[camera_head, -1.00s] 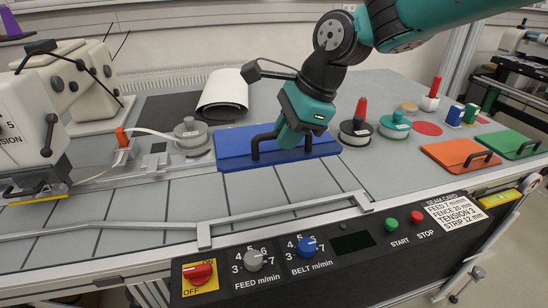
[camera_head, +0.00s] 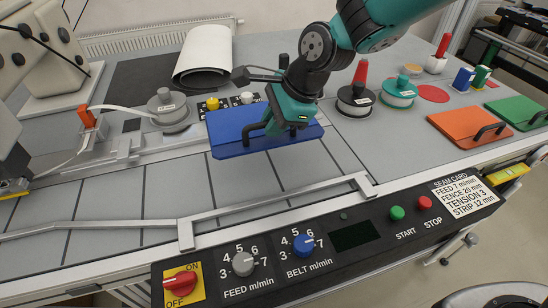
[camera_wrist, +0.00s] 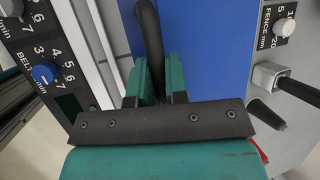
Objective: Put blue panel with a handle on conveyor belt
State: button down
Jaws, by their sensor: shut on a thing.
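The blue panel (camera_head: 226,134) has a black handle (camera_head: 254,128) on its top. My gripper (camera_head: 284,128) is at that handle from above, shut on it. In the wrist view the panel (camera_wrist: 197,50) lies beyond the green fingers (camera_wrist: 159,85), and the black handle (camera_wrist: 150,30) runs between them. The panel is over the back part of the grey tiled conveyor belt (camera_head: 215,180), slightly tilted. It appears raised, though its gap above the belt is hard to tell. The middle of the panel is hidden by my gripper.
A metal guide rail (camera_head: 275,205) runs along the belt's front, with the control panel (camera_head: 340,240) before it. Spools stand to the right (camera_head: 355,100) and left (camera_head: 168,110). Orange (camera_head: 470,133) and green (camera_head: 515,112) panels lie far right. Much of the belt is bare.

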aim_at(291, 141)
notch_tip(291, 141, down, 11)
jog(key=shift+r+p, duration=0.1)
jog(key=shift+p, duration=0.5)
jog(key=c, duration=1.1)
grip_release()
jog(key=b+v, duration=0.1)
jog(key=v, duration=1)
jog(key=shift+d+r+b, duration=0.2)
jog(key=shift+r+b, duration=0.05)
jog(key=shift+b, duration=0.05)
jog(key=s+d+r+n, duration=0.2)
jog(key=s+r+n, duration=0.1)
jog(key=s+n, duration=0.4)
jog(key=s+d+r+n+g, duration=0.1)
jog(key=s+d+r+n, duration=0.2)
jog(key=s+n, duration=0.3)
jog(key=s+d+r+n+h, duration=0.1)
jog(key=s+d+r+n, duration=0.2)
jog(key=s+n, duration=0.4)
jog(key=shift+s+d+r+n+g, duration=0.2)
jog(key=shift+s+r+n+g, duration=0.15)
jog(key=shift+n, duration=0.35)
